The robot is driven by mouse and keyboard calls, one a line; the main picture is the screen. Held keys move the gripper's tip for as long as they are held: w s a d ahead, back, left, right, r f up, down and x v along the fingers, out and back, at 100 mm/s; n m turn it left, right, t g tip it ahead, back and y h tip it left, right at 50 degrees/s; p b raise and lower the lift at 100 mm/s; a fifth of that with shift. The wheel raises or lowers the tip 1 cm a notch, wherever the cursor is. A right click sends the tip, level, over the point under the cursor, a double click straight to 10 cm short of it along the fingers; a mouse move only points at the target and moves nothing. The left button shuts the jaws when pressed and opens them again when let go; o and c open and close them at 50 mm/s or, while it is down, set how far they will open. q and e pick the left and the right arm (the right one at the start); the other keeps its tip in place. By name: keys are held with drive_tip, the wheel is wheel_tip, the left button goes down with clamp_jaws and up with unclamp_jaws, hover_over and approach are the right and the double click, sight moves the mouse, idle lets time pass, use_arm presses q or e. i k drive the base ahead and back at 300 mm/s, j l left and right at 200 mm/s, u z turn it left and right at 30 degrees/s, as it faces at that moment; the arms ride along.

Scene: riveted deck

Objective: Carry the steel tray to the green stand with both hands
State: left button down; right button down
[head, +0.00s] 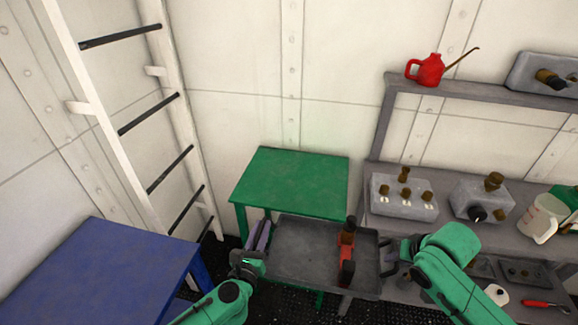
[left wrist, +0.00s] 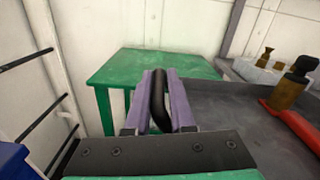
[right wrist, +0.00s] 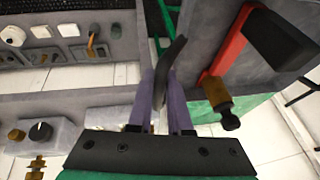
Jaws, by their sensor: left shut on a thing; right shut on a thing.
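The grey steel tray (head: 300,262) is held up in front of the green stand (head: 290,180), and its far edge overlaps the stand's front in the head view. A red tool with brown and black parts (head: 346,255) lies in the tray's right half. My left gripper (head: 259,238) is shut on the tray's left handle; the dark handle (left wrist: 157,100) shows between its purple fingers in the left wrist view. My right gripper (head: 392,255) is shut on the right handle (right wrist: 170,65), seen between the fingers in the right wrist view. The stand's top is bare.
A blue table (head: 100,270) stands at the left, and a white ladder (head: 130,110) leans behind it. A grey workbench (head: 450,225) with switch boxes, a jug and small tools is at the right. A red oil can (head: 428,71) sits on the shelf above.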

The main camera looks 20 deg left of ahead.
sight(295, 177)
drive_tip(key=i+j, duration=0.45)
drive_tip(key=i, duration=0.15)
drive_tip(key=i+j, duration=0.4)
drive_tip(key=i, duration=0.2)
